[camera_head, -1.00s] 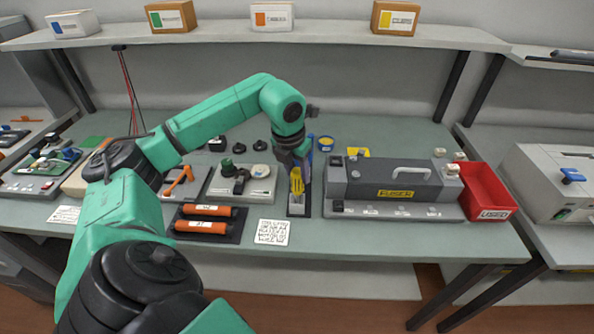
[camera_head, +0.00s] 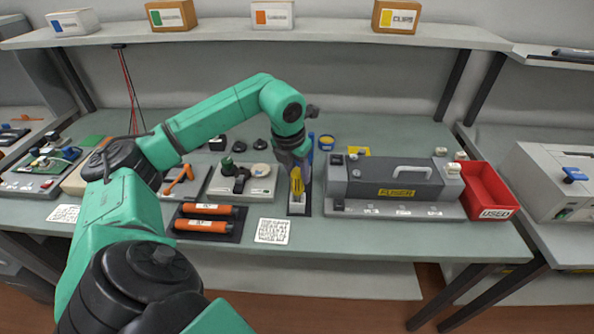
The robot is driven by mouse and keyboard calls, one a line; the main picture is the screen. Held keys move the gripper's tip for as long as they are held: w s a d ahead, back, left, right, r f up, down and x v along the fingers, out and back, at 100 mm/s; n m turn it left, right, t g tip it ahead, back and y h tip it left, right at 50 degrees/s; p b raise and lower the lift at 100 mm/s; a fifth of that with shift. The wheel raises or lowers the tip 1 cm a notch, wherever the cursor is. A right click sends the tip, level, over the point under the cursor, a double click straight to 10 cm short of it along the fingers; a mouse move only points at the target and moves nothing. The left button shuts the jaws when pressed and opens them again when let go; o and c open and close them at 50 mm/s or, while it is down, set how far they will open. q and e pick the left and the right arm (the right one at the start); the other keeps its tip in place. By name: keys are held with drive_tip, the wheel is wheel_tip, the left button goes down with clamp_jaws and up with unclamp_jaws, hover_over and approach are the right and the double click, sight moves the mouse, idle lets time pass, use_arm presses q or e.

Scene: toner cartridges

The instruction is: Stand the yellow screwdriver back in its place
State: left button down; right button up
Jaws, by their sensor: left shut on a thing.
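The yellow screwdriver (camera_head: 296,186) is upright, its yellow handle just below my left gripper (camera_head: 295,172). My left gripper is shut on the handle and points down. Below it is a small holder (camera_head: 298,210) with a pale block on a dark base, near the front of the bench. The screwdriver's lower end is at this holder; I cannot tell how deep it sits. A blue upright thing stands just behind the gripper, partly hidden. My right gripper is not in view.
The grey fuser unit (camera_head: 395,185) stands close to the right, with a red USED bin (camera_head: 487,190) beyond it. Two orange cartridges (camera_head: 204,218) lie on a dark tray to the left. A printed card (camera_head: 272,231) lies at the front edge.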

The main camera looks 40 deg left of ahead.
use_arm(q)
drive_tip(key=shift+f+b, duration=0.4)
drive_tip(key=shift+f, duration=0.15)
drive_tip(key=shift+c, duration=1.7)
unclamp_jaws()
drive_tip(key=v, duration=1.4)
drive_tip(key=shift+r, duration=0.35)
